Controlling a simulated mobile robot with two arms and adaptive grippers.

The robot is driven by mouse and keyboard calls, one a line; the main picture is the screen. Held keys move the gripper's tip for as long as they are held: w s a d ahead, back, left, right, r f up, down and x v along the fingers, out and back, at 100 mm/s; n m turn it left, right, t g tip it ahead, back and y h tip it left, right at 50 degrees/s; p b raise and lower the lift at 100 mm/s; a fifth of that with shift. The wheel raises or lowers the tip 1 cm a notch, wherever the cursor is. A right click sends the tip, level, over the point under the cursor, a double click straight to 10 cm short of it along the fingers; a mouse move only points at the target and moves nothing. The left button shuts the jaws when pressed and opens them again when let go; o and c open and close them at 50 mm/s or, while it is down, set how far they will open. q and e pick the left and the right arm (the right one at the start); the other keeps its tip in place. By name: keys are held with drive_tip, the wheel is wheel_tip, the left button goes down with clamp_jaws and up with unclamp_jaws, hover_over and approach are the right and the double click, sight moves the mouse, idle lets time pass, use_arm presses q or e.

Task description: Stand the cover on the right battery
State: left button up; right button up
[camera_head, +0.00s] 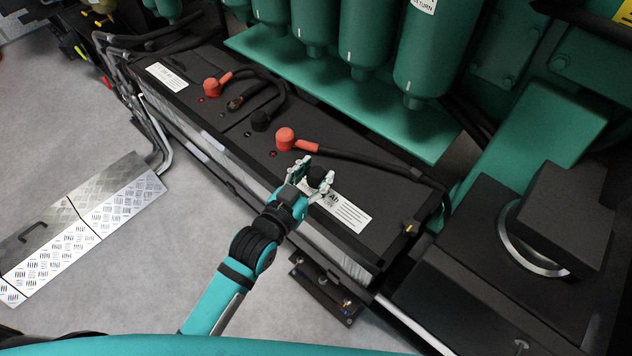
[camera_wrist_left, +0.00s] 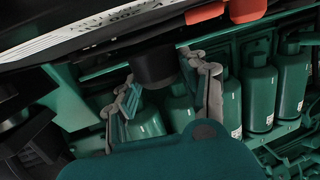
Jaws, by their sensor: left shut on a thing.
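The right battery (camera_head: 395,205) is a black box with a white label (camera_head: 340,210) on its top, and a red terminal cap (camera_head: 286,139) with a black cable sits on its far side. My left gripper (camera_head: 313,175) is over its front part, shut on a small black cover (camera_head: 318,176). In the left wrist view the cover (camera_wrist_left: 155,67) is a dark round cylinder between the fingers, close to the battery top. I cannot tell whether it touches the battery. My right gripper is not in view.
Another cable end (camera_head: 411,227) lies at the right battery's right end. Green cylinders (camera_head: 365,45) stand behind. Tread plates (camera_head: 80,230) lie on the floor.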

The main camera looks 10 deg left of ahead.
sight(315, 184)
use_arm(q)
drive_tip(key=shift+w+d+f, duration=0.1)
drive_tip(key=shift+w+d, duration=0.05)
drive_tip(key=shift+f, duration=1.65)
drive_tip(key=o, duration=1)
drive_tip(key=shift+f, duration=0.15)
drive_tip(key=shift+c, duration=0.2)
drive_tip(key=shift+r, duration=0.2)
drive_tip(key=v, duration=1.2)
